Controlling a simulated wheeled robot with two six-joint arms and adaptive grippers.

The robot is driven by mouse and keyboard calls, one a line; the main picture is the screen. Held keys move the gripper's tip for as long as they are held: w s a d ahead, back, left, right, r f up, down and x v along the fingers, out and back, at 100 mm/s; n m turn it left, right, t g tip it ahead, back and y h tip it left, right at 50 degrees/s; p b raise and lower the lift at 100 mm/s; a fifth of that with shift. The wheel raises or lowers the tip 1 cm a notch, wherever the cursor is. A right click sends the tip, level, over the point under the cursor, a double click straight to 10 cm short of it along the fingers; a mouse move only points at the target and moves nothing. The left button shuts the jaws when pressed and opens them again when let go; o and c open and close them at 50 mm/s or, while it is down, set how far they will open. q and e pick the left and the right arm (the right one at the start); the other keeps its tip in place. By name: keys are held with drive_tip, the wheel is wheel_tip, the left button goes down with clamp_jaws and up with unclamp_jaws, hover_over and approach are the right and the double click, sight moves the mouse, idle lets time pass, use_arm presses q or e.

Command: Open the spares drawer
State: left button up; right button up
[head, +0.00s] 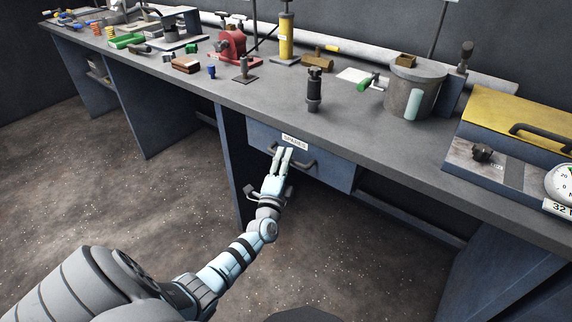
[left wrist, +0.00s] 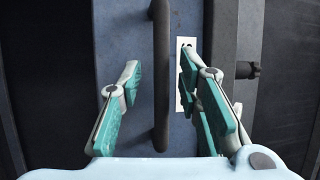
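The spares drawer (head: 335,174) is a blue drawer under the grey benchtop, with a white "SPARES" label (head: 294,141). Its front looks flush under the bench edge. Its dark bar handle (head: 305,163) runs across the front below the label. My left gripper (head: 284,155) is at the handle. In the left wrist view the handle (left wrist: 160,75) stands upright in the picture, between the two spread fingers (left wrist: 160,82), with a gap on both sides. The label (left wrist: 184,95) is partly behind the right finger. My right gripper is not in view.
The benchtop (head: 270,105) above holds a black cylindrical part (head: 314,90), a grey pot (head: 410,95), a red vise-like tool (head: 232,45) and a yellow-topped box (head: 525,112). A blue bench leg panel (head: 232,165) stands left of the drawer. The floor in front is clear.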

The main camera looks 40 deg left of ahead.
use_arm(q)
drive_tip(key=shift+w+a+r, duration=0.15)
drive_tip(key=shift+w+a, duration=0.1)
drive_tip(key=shift+w, duration=0.25)
clamp_jaws()
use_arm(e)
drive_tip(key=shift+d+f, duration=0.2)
use_arm(q)
drive_tip(key=shift+s+d, duration=0.1)
drive_tip(key=shift+s, duration=0.05)
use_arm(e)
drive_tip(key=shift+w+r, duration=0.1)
